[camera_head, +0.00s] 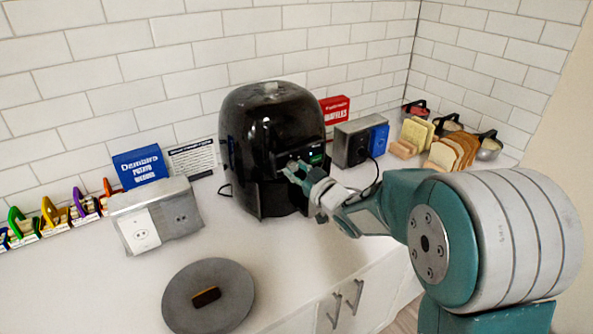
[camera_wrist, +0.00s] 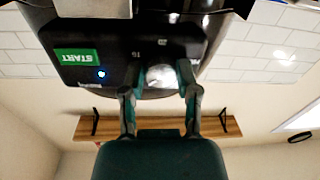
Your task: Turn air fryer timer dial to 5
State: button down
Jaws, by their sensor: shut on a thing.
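The black air fryer (camera_head: 262,125) stands on the white counter against the tiled wall, with its control panel facing my arm. My gripper (camera_head: 298,173) is at that panel in the head view. The wrist view is upside down. There my gripper (camera_wrist: 158,82) has its two fingers on either side of the pale, round timer dial (camera_wrist: 161,76), shut on it. A small "15" mark shows beside the dial. The dial's pointer cannot be made out. The green START button (camera_wrist: 76,57) and a lit blue light (camera_wrist: 101,73) are beside it on the panel.
A grey round plate (camera_head: 238,300) with a dark item lies in front. A grey outlet box (camera_head: 180,212) stands left of the fryer. Right of it are another box (camera_head: 352,145), bread slices (camera_head: 445,152) and pots. A blue packet (camera_head: 139,166) and red packet (camera_head: 335,109) stand behind.

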jog(key=n, duration=1)
jog(key=shift+h, duration=0.3)
dwell(0.4)
jog(key=shift+c, duration=1.9)
grip_release()
jog(key=shift+o, duration=0.2)
jog(key=shift+a, duration=0.1)
